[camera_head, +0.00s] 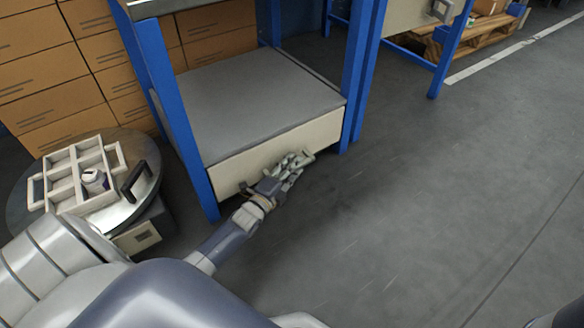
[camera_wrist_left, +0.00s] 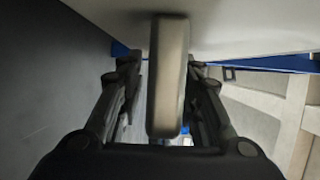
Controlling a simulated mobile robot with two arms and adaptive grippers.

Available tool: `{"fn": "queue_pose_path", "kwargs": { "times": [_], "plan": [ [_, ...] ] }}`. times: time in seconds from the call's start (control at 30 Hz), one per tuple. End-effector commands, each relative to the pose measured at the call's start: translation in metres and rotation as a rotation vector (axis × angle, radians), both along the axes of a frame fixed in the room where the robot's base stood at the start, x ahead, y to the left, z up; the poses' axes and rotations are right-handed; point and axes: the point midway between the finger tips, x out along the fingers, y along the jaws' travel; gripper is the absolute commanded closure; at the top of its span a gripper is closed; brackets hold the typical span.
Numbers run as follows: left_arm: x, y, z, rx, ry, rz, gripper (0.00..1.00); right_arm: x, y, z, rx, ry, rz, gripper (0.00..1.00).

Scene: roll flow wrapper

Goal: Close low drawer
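The low drawer has a beige front (camera_head: 238,170) between the two front blue legs of a workstation. The front looks about level with the legs; I cannot tell how far out it stands. My left gripper (camera_head: 293,165) is at the drawer handle, low on the front. In the left wrist view the handle (camera_wrist_left: 168,75) is a beige bar between the two dark fingers (camera_wrist_left: 165,95). The fingers stand apart on either side of it, with a gap showing on the left. The hand hides the handle's middle in the head view. My right gripper is out of view.
Cardboard boxes (camera_head: 40,70) are stacked behind. Another blue-framed unit (camera_head: 442,75) stands at the back right. The grey floor (camera_head: 420,200) on the right is clear.

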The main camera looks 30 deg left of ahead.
Motion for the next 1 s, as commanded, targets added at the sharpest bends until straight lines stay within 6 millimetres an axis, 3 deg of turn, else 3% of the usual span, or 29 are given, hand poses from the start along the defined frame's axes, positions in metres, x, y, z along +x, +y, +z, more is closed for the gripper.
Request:
{"fn": "queue_pose_path", "kwargs": {
  "times": [0.33,0.73,1.0],
  "plan": [
    [-0.006,-0.002,-0.001,-0.001,0.001,-0.003,0.67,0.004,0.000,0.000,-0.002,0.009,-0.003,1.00],
    [-0.061,-0.002,-0.001,-0.002,0.001,-0.002,0.67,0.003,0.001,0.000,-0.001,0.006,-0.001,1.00],
    [-0.075,-0.002,0.000,0.000,0.000,-0.002,0.67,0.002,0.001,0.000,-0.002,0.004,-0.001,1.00]
  ]
}}
